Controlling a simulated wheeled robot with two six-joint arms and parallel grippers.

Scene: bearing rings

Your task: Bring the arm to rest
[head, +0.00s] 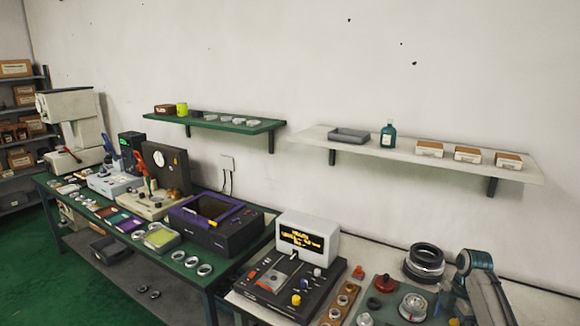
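Neither of my grippers shows in the head view, so I cannot see what they hold or how they stand. Several metal bearing rings (204,270) lie flat near the front edge of the green bench (222,283). A stack of larger dark rings (425,259) stands on the right bench. Small pale discs or rings (224,119) lie in a row on the green wall shelf (262,126).
A purple-rimmed box (216,222) and a yellow-green tray (161,237) stand on the green bench. A white shelf (400,150) hangs above. Green floor (60,285) is open at left.

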